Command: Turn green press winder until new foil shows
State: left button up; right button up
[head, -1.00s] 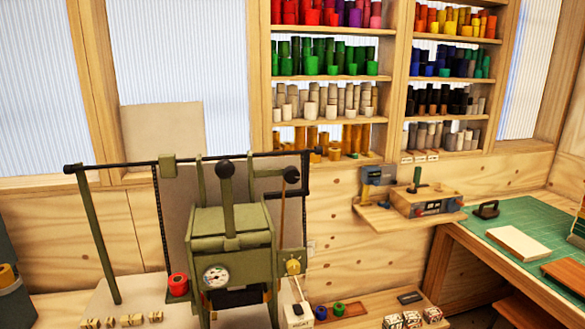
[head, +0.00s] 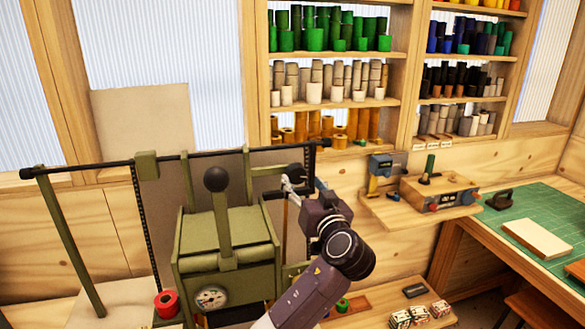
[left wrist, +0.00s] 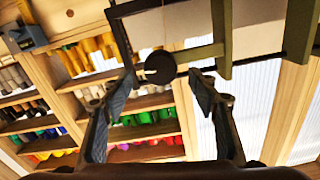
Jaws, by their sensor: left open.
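The green press (head: 225,262) stands on the bench at left centre, with a dial on its front and a central lever topped by a black ball (head: 216,179). At its upper right, a black knob (head: 296,169) sits by the top bar; it may be the winder's handle. My left gripper (head: 288,184) is just below this knob. In the left wrist view, the left gripper (left wrist: 160,78) is open, its fingertips on either side of a round black knob (left wrist: 160,66); contact cannot be told. My arm hides the press's right side. A red roll (head: 167,304) sits at the press's lower left.
Shelves of coloured foil rolls (head: 335,37) fill the back wall. A small wall shelf (head: 392,218) with devices stands right of my arm. A green cutting mat (head: 530,225) lies on the right-hand table. A black top bar (head: 95,168) spans the press.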

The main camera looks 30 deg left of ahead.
aim_at(298, 174)
pick_arm(q)
jog(key=shift+a+r+p, duration=0.15)
jog(key=shift+r+p, duration=0.2)
jog(key=shift+r, duration=0.2)
jog(key=shift+w+a+r+p, duration=0.15)
jog(key=shift+r+p, duration=0.1)
jog(key=shift+p, duration=0.15)
jog(key=w+a, duration=0.1)
jog(key=w+a+f+p, duration=0.1)
jog(key=a, duration=0.1)
jog(key=w+a, duration=0.1)
jog(key=shift+w+a+f+p, duration=0.15)
jog(key=shift+w+f+p, duration=0.1)
jog(key=shift+w+p, duration=0.15)
jog(key=shift+s+d+r, duration=0.25)
jog(key=shift+s+d, duration=0.05)
jog(key=shift+d, duration=0.05)
jog(key=shift+w+a+f, duration=0.15)
jog(key=shift+a, duration=0.05)
jog(key=c, duration=1.1)
pick_arm(e)
jog(key=r, duration=0.3)
jog(key=shift+s+d+r, duration=0.2)
jog(key=shift+s+r, duration=0.05)
jog(key=shift+r, duration=0.05)
pick_arm(q)
jog(key=shift+m, duration=0.3)
pick_arm(e)
jog(key=shift+f, duration=0.2)
